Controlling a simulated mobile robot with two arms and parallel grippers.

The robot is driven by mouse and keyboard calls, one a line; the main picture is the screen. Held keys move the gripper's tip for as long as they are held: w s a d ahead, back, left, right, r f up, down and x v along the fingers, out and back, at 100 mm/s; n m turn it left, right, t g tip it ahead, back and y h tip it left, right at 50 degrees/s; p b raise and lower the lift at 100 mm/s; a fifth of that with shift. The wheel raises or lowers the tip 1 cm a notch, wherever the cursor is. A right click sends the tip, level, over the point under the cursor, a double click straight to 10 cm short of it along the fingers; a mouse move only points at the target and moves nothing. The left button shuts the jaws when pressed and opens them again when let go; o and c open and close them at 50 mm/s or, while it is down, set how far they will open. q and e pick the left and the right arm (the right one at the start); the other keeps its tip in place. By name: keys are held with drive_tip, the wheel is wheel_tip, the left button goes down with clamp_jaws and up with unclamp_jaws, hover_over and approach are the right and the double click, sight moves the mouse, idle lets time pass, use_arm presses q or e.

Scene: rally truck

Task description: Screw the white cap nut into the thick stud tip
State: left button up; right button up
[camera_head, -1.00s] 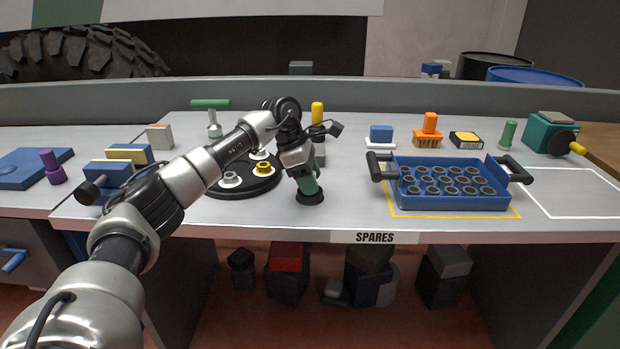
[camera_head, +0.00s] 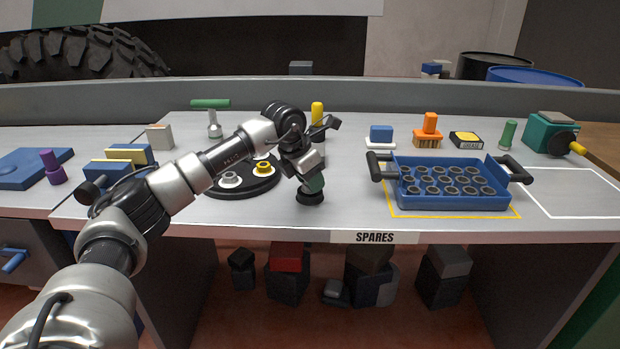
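My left gripper (camera_head: 312,184) points down over a small black round base (camera_head: 310,198) near the front edge of the table. Its fingers are seen from behind and cover what stands on that base, so I cannot see a stud tip or tell whether a nut is between them. A black round tray (camera_head: 240,190) lies left of the gripper, partly behind my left forearm. On it are a pale grey-white nut (camera_head: 230,179) and a yellow-topped nut (camera_head: 264,168). I cannot pick out the white cap nut for certain. My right gripper is not in view.
A blue crate with several round sockets (camera_head: 453,202) stands right of the gripper in a yellow outline. Blue and yellow blocks (camera_head: 125,160) and a purple peg (camera_head: 52,165) are at left. The tabletop between gripper and crate is clear.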

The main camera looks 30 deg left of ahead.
use_arm(q)
drive_tip(key=shift+c, duration=0.5)
drive_tip(key=m+h, duration=0.1)
drive_tip(key=m, duration=0.2)
drive_tip(key=m+g, duration=0.1)
drive_tip(key=m, duration=0.2)
drive_tip(key=shift+h, duration=0.4)
drive_tip(key=m+g, duration=0.1)
drive_tip(key=m, duration=0.2)
drive_tip(key=m+g+h, duration=0.1)
drive_tip(key=m, duration=0.2)
drive_tip(key=shift+g, duration=0.4)
drive_tip(key=o, duration=0.5)
